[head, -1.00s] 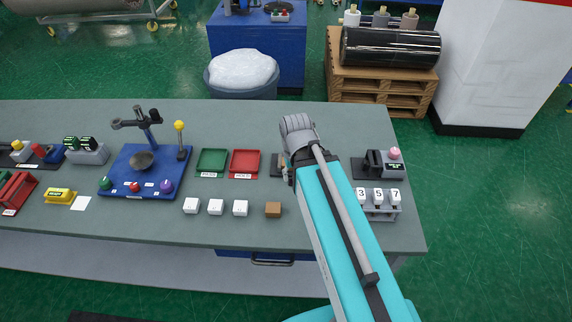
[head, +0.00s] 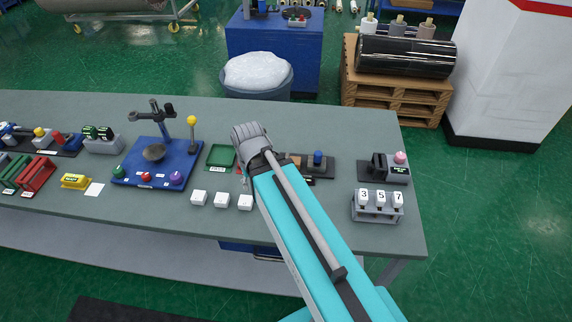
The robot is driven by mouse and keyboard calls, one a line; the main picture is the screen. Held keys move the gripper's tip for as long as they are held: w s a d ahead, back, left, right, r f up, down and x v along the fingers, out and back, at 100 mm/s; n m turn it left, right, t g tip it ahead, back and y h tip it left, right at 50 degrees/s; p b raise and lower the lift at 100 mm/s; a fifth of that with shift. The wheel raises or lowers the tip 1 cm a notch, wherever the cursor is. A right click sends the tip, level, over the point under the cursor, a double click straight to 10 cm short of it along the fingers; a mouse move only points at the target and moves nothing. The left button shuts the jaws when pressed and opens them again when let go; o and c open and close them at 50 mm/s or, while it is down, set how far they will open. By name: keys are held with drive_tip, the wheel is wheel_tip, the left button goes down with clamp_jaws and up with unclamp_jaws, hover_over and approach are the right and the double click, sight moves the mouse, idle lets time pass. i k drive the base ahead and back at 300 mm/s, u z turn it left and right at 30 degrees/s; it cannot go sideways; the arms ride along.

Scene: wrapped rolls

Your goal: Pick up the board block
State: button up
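Three white blocks stand in a row near the front of the grey-green table (head: 330,215): a left one (head: 199,197), a middle one (head: 222,199) and a right one (head: 245,202), which is close beside my arm in the picture. A brown block, likely the board block, stood to the right of them earlier; its place is now covered by my arm. My wrist is over the table near the green and red trays. My gripper's fingers are hidden beneath the wrist and arm, so their state does not show.
A green tray (head: 221,156) lies left of my wrist, with a red tray mostly covered. A black stand with a blue knob (head: 318,158) is right of my arm. A numbered rack (head: 378,206) stands at right, a blue scale-like fixture (head: 156,167) at left.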

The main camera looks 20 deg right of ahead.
sight(297, 160)
drive_tip(key=u, duration=0.2)
drive_tip(key=k, duration=1.15)
drive_tip(key=z, duration=0.55)
drive_tip(key=i, duration=1)
